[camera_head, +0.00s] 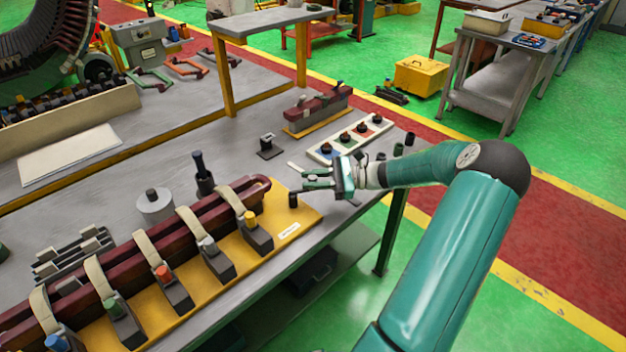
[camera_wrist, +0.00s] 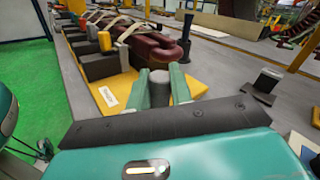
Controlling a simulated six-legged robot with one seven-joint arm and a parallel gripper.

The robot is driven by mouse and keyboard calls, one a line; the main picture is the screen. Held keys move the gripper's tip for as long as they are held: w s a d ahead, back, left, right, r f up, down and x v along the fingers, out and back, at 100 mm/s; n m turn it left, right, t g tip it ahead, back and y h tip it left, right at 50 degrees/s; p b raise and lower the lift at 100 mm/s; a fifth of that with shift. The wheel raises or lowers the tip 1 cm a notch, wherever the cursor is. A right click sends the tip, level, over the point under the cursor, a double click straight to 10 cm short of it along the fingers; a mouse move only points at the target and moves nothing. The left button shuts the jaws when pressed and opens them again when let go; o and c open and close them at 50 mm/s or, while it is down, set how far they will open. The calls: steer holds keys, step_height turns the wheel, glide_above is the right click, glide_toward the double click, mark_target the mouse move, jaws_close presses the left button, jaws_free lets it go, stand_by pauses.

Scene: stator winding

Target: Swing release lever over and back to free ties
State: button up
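The maroon coil bar (camera_head: 255,188) lies on a yellow base (camera_head: 305,222), with cream ties (camera_head: 190,222) looped over it. Clamps with coloured knobs (camera_head: 250,218) stand along its near side. A short dark upright post (camera_head: 293,201) stands at the base's right end, perhaps the release lever's knob. My gripper (camera_head: 308,180) is near this post. In the wrist view my two green fingers (camera_wrist: 163,90) are apart, with the grey post (camera_wrist: 159,88) showing between their tips. I cannot tell whether they touch it. The post's lower part is hidden.
A black-topped stand (camera_head: 203,175) and a grey spool (camera_head: 155,205) stand behind the coil. A small dark block (camera_head: 268,146), a white knob panel (camera_head: 350,138) and a second maroon bar (camera_head: 318,106) lie farther back. Bare bench lies between them.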

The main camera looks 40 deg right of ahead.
jaws_close()
steer(key=shift+s+t, duration=0.1)
steer(key=shift+t, duration=0.2)
steer(key=m+t+h, duration=0.1)
steer(key=h, duration=0.1)
steer(key=s+a+m+t+h, duration=0.1)
steer(key=m+t+h, duration=0.1)
steer(key=a+m+t+h, duration=0.1)
steer(key=m+h, duration=0.1)
steer(key=shift+s+t, duration=0.3)
steer(key=shift+s, duration=0.1)
steer(key=m+h, duration=0.1)
steer(key=h, duration=0.1)
steer(key=a+m+t+h, duration=0.1)
steer(key=m+h, duration=0.1)
steer(key=a+m+t+h, duration=0.1)
steer(key=h, duration=0.1)
steer(key=shift+s+h, duration=0.3)
steer(key=shift+s, duration=0.1)
steer(key=shift+a+m+h, duration=0.25)
steer(key=shift+m+h, duration=0.5)
steer(key=shift+h, duration=0.25)
steer(key=shift+a+m+h, duration=0.25)
steer(key=shift+m+h, duration=0.5)
steer(key=shift+h, duration=0.25)
